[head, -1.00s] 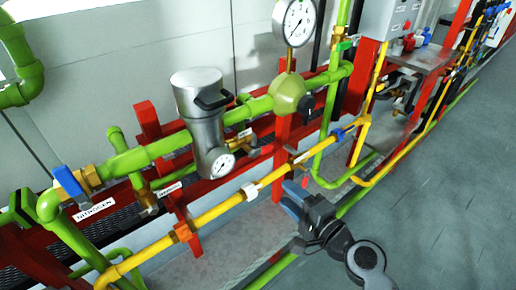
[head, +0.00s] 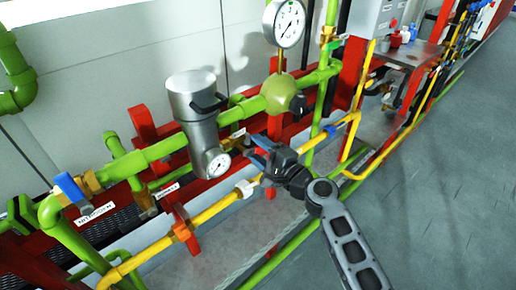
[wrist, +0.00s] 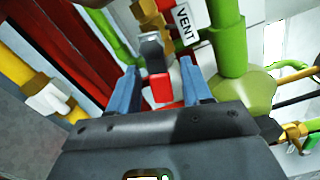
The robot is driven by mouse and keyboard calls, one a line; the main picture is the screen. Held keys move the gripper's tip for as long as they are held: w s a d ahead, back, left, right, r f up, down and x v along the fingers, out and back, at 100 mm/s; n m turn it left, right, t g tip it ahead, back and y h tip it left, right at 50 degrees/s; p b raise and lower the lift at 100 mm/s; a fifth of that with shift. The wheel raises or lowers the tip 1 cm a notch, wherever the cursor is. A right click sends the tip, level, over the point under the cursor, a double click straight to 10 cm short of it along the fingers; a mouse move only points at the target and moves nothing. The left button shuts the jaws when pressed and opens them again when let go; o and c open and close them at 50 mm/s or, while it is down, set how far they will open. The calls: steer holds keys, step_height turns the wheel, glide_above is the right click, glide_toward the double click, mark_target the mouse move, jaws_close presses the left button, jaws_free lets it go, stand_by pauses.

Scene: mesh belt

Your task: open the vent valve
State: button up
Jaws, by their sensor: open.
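In the wrist view, a white VENT label (wrist: 187,20) hangs beside a small brass valve (wrist: 152,22). A grey part and a red piece (wrist: 160,88) below the brass lie in line between my fingers; the red looks like the valve's handle, but I cannot be sure. My gripper (wrist: 158,72) is open, with one blue finger on each side of them; contact cannot be told. In the head view my gripper (head: 257,150) is at the green pipe right of the silver canister, and it hides most of the vent valve.
A silver canister (head: 193,100) with a small gauge stands left of my gripper. A green regulator (head: 279,93) with a large gauge (head: 285,22) is above. A yellow pipe (head: 215,210) runs just below my gripper. Grey floor (head: 440,190) is free at the right.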

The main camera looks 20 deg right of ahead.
steer(key=shift+w, duration=0.1)
jaws_close()
steer(key=shift+n+b, duration=0.9)
steer(key=shift+b, duration=0.25)
steer(key=shift+r+n+b, duration=0.45)
steer(key=shift+n, duration=0.35)
jaws_free()
steer(key=b+v, duration=0.1)
steer(key=v, duration=0.7)
